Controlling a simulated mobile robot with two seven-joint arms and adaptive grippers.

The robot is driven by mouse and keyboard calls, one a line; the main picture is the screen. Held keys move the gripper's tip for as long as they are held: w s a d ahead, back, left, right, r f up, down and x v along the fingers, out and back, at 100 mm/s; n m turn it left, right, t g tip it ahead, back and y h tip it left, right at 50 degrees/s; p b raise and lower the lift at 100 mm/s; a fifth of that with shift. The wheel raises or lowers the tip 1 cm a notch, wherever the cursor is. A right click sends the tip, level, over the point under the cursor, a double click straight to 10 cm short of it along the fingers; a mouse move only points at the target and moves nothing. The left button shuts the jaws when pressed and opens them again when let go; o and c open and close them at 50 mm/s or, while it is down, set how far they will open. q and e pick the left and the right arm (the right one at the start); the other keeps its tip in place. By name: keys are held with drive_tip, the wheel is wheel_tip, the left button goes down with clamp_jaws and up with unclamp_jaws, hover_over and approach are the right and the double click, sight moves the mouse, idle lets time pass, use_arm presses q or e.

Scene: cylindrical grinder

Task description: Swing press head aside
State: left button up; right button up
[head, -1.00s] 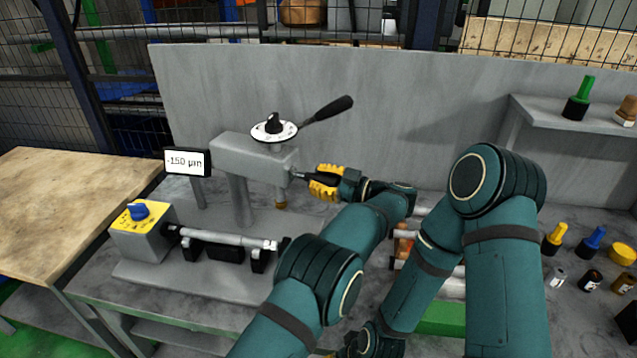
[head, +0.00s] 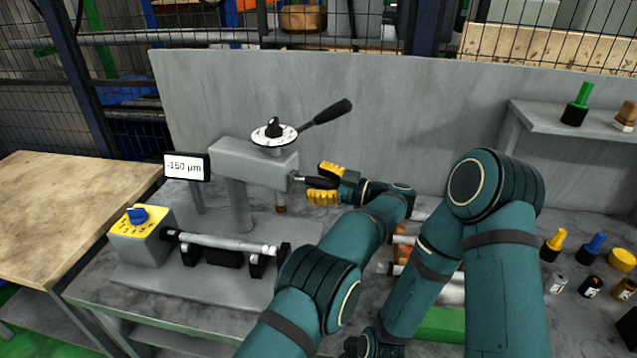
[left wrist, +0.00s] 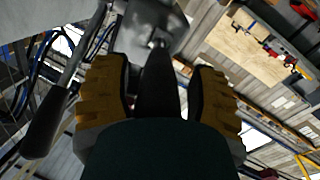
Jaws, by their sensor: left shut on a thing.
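The grey press head (head: 255,165) sits on its column (head: 238,205), above and behind the shaft (head: 225,243) on its supports. A short dark handle (head: 312,181) sticks out of its right end. My left gripper (head: 325,184) is at this handle, shut on it, with one yellow finger above and one below. In the left wrist view the dark handle (left wrist: 157,85) lies between the two yellow fingers, which look spread wide. My right gripper (head: 362,344) is low at the bottom edge, dark and partly hidden, and its jaws cannot be made out.
A round dial (head: 274,132) with a long black lever (head: 327,112) tops the press. A display (head: 187,167) stands left of it, above a yellow-topped switch box (head: 140,235). A grey panel (head: 400,110) closes off the back. Bottles and stamps stand at the right.

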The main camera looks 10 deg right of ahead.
use_arm(q)
wheel_tip(320, 180, up, 10)
idle(0.6)
drive_tip(key=shift+f, duration=0.1)
